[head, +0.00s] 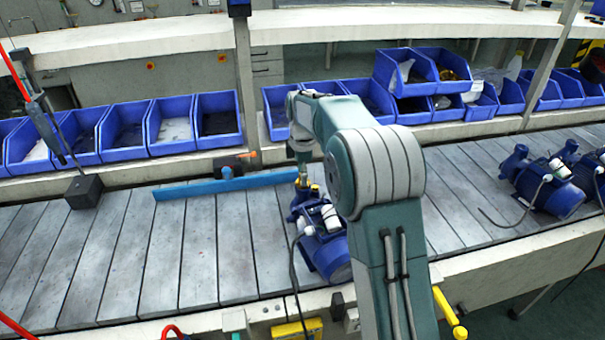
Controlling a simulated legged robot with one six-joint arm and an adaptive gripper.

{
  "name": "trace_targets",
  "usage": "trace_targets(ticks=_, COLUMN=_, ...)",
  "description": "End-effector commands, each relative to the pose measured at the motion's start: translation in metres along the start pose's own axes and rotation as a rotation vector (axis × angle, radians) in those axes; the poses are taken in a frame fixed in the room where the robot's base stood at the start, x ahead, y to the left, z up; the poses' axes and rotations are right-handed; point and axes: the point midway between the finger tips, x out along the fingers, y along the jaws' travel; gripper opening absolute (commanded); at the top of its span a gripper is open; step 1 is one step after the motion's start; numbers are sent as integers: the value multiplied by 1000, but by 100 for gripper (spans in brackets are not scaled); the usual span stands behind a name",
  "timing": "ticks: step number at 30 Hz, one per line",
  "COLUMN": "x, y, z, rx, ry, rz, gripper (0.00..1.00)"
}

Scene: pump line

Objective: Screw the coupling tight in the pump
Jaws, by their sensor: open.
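A blue pump (325,245) lies on the grey slatted line in front of me, with a white fitting on it and a dark cable. A small brass-coloured part, which looks like the coupling (303,181), stands upright at the pump's far end. My gripper (301,163) points down right above the brass part. It is open, but its fingers are very small here, and I cannot tell whether they touch the part or surround it. My arm hides the right side of the pump. How deep the coupling sits in the pump cannot be seen.
A blue bar (224,184) lies behind the pump, with a small dark device (235,164) beside it. A dark block (84,190) with a hanging tool stands left. Blue bins (218,124) line the back. More blue pumps (540,183) stand right. The left slats are clear.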

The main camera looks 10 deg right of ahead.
Motion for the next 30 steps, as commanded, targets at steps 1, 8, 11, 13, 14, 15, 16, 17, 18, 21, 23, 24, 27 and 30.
trace_targets(ticks=1, x=0, y=0, z=0, rx=-2, ry=0, rz=0, gripper=61)
trace_targets(ticks=8, x=0, y=0, z=0, rx=-17, ry=0, rz=0, gripper=61)
trace_targets(ticks=11, x=0, y=0, z=0, rx=-106, ry=0, rz=0, gripper=61)
trace_targets(ticks=13, x=0, y=0, z=0, rx=-184, ry=0, rz=0, gripper=61)
trace_targets(ticks=14, x=0, y=0, z=0, rx=-214, ry=0, rz=0, gripper=61)
trace_targets(ticks=15, x=0, y=0, z=0, rx=-249, ry=0, rz=0, gripper=61)
trace_targets(ticks=16, x=0, y=0, z=0, rx=-269, ry=0, rz=0, gripper=61)
trace_targets(ticks=17, x=0, y=0, z=0, rx=-284, ry=0, rz=0, gripper=61)
trace_targets(ticks=18, x=0, y=0, z=0, rx=-296, ry=0, rz=0, gripper=61)
trace_targets(ticks=21, x=0, y=0, z=0, rx=-303, ry=0, rz=0, gripper=61)
trace_targets(ticks=23, x=0, y=0, z=0, rx=-302, ry=0, rz=0, gripper=61)
trace_targets(ticks=24, x=0, y=0, z=0, rx=-301, ry=0, rz=0, gripper=61)
trace_targets(ticks=27, x=0, y=0, z=0, rx=-317, ry=0, rz=0, gripper=61)
trace_targets(ticks=30, x=0, y=0, z=0, rx=-405, ry=1, rz=0, gripper=61)
